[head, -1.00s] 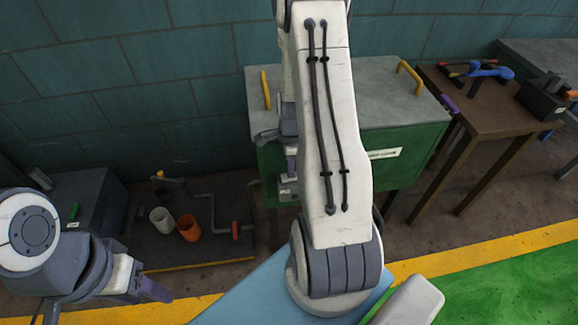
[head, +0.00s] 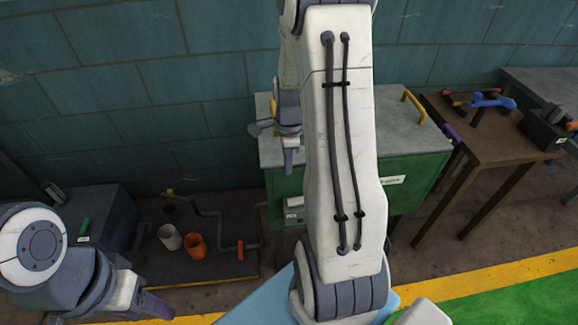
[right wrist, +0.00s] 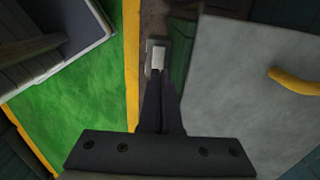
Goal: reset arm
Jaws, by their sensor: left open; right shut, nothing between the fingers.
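My right arm (head: 342,150) rises through the middle of the head view and hides part of the green cabinet. Its gripper (head: 291,160) points down in front of the cabinet's left part. In the right wrist view the right gripper's fingers (right wrist: 160,75) are together with nothing between them. My left gripper (head: 153,306) is low at the left edge of the head view, open and empty, seen from the side. Its fingertips are small and partly cut off.
The green cabinet (head: 415,175) has a grey top with a yellow handle (head: 414,107). A small grey box (head: 294,210) is at its front. A brown table (head: 478,120) with tools stands right.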

